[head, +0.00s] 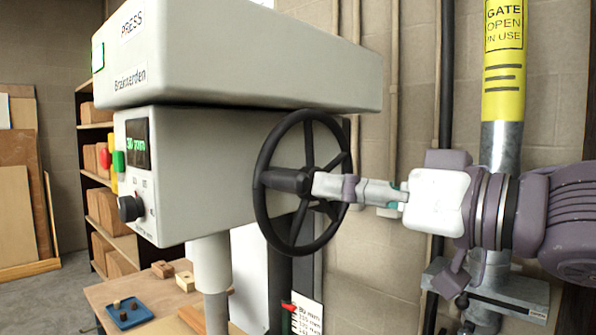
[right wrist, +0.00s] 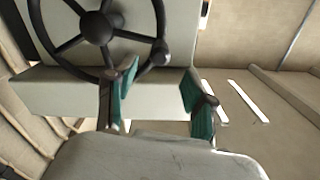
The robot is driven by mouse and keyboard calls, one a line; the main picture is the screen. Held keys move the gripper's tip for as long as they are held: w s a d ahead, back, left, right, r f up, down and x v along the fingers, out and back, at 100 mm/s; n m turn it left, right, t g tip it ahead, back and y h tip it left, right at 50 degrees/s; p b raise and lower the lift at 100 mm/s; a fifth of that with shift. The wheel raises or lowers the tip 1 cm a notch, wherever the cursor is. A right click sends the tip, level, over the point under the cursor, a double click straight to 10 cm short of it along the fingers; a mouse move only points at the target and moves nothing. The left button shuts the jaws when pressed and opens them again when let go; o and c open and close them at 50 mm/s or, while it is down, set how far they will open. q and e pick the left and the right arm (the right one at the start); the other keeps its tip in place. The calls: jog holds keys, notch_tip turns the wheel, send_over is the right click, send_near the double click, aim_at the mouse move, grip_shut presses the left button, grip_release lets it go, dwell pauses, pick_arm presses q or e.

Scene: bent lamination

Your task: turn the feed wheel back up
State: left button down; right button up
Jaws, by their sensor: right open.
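The feed wheel (head: 260,196) is a black spoked handwheel on the right side of the grey press head. Its rim, hub and spokes also show at the top of the right wrist view (right wrist: 97,27), with a dark round knob (right wrist: 157,52) at the rim. My right gripper (head: 322,187) reaches in from the right, its fingers overlapping the wheel near the hub in the head view. In the right wrist view its teal-padded fingers (right wrist: 160,76) are spread with nothing between them, just below the rim and knob. Contact cannot be told. My left gripper is out of view.
The press head (head: 210,165) carries a green display (head: 137,146) and buttons on its front. A red pointer (head: 289,307) and a scale are below the wheel. A pipe with a yellow sleeve (head: 503,75) stands near my right arm. A wooden table (head: 155,290) holds a blue tray (head: 128,314).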

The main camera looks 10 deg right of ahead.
aim_at(307, 183)
jog(key=p+x, duration=0.1)
jog(key=x, duration=0.6)
jog(key=shift+w+a+p, duration=0.2)
jog(key=shift+w+p, duration=0.1)
grip_shut()
